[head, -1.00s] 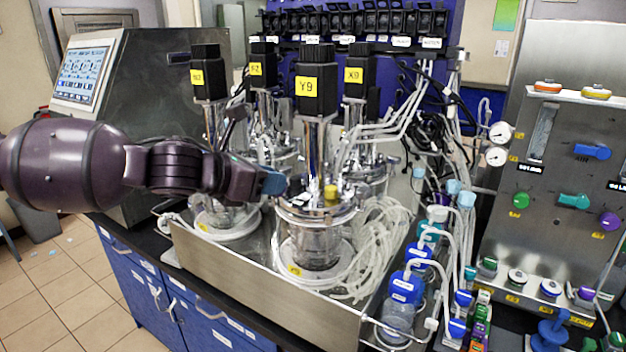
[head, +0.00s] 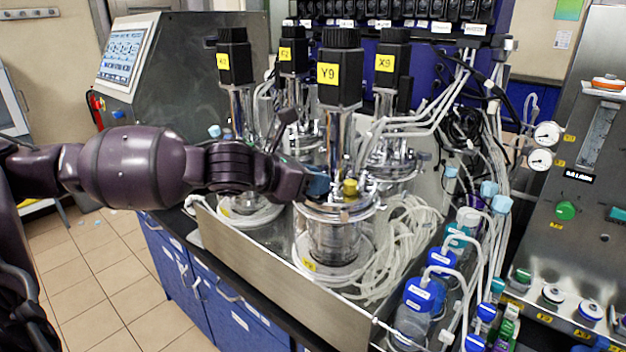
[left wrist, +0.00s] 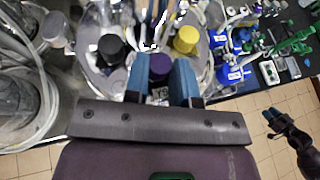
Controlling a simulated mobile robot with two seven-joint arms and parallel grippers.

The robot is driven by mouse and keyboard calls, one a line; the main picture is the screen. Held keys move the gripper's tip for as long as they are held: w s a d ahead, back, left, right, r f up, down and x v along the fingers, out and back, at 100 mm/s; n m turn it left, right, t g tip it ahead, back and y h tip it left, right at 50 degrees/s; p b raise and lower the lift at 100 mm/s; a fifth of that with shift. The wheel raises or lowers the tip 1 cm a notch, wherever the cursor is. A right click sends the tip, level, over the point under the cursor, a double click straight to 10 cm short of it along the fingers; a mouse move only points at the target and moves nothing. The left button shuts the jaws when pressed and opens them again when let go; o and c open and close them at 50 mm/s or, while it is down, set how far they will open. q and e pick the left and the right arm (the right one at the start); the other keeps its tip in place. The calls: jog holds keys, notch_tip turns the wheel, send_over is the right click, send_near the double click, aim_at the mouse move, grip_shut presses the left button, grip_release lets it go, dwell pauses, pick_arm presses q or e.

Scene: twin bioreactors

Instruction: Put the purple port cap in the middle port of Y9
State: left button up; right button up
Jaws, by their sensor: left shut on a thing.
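The Y9 vessel (head: 335,235) is a glass bioreactor with a metal head plate and a black motor marked with a yellow Y9 label (head: 328,73). My left gripper (head: 318,184) is at the near-left side of its head plate. In the left wrist view, its blue fingers are shut on the purple port cap (left wrist: 160,66). A yellow cap (left wrist: 186,40) is right of the fingers and a black cap (left wrist: 111,48) left of them, both on the head plate. The fingers hide the port beneath the purple cap; I cannot tell whether the cap is seated. My right gripper (left wrist: 271,112) shows small at the right.
Vessels X9 (head: 385,63) and two others stand close behind and left of Y9. White tubing (head: 400,250) coils right of Y9 inside the steel tray (head: 270,275). Blue-capped bottles (head: 418,298) stand to the right.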

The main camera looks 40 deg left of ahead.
pick_arm(q)
jog(key=shift+a+f, duration=0.1)
jog(key=o, duration=0.9)
jog(key=shift+s+r, duration=0.1)
jog(key=shift+r, duration=0.1)
